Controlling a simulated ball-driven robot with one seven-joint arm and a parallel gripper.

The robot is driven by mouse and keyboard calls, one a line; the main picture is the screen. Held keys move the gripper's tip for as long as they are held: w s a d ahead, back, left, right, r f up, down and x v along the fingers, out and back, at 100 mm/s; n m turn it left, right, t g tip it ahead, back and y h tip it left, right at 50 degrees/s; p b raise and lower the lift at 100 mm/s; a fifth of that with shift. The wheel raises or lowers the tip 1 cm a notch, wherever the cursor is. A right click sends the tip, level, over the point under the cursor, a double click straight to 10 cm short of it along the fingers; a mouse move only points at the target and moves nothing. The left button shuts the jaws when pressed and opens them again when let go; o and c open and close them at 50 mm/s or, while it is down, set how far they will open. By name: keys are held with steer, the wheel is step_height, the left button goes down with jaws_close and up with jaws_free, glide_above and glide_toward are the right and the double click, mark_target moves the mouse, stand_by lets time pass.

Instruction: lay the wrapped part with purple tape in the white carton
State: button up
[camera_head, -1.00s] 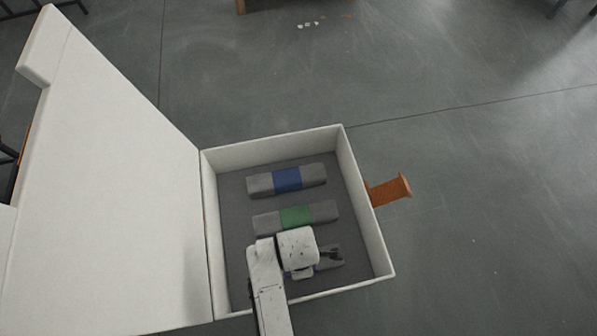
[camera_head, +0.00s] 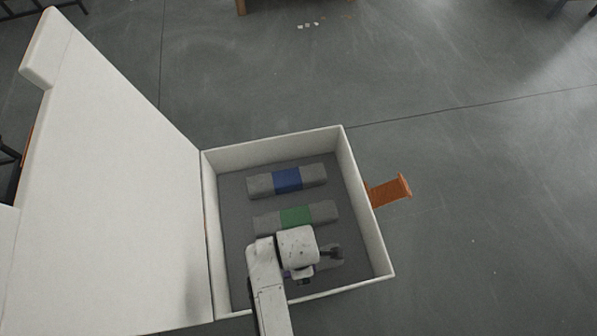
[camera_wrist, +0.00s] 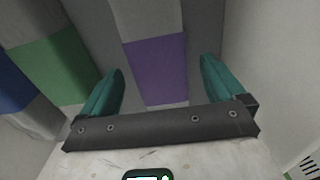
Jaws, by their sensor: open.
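The wrapped part with purple tape (camera_wrist: 156,70) lies in the white carton (camera_head: 384,245), on its grey floor. In the wrist view it sits between the two teal fingers of my gripper (camera_wrist: 160,88), which are open with a gap on both sides of it. The carton's large lid (camera_head: 110,190) stands open on the left.
A grey part with blue tape (camera_head: 287,179) and one with green tape (camera_head: 296,216) lie in the same carton, farther back, roughly parallel. An orange tab (camera_head: 390,190) sticks out from the carton's right side. Bare concrete floor surrounds the carton on the right.

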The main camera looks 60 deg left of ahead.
step_height(320, 180, up, 11)
steer(key=p, duration=0.3)
steer(key=w+d+r+m, duration=0.1)
steer(key=w+d+m, duration=0.2)
steer(key=d+m, duration=0.55)
steer(key=w+d+r+m, duration=0.1)
steer(key=w+d+m, duration=0.4)
steer(key=d, duration=0.6)
steer(key=s+d+r+m, duration=0.1)
steer(key=s+d+m, duration=0.2)
steer(key=d+m, duration=0.3)
steer(key=s+d+r+m, duration=0.2)
steer(key=s+d+m, duration=0.1)
steer(key=d+m, duration=0.3)
steer(key=s+d+r+m+t, duration=0.1)
steer(key=s+d+r+m, duration=0.1)
steer(key=d+m, duration=0.4)
steer(key=d, duration=0.3)
steer(key=shift+s+d+r, duration=0.15)
steer(key=shift+s+r, duration=0.05)
steer(key=shift+s, duration=0.2)
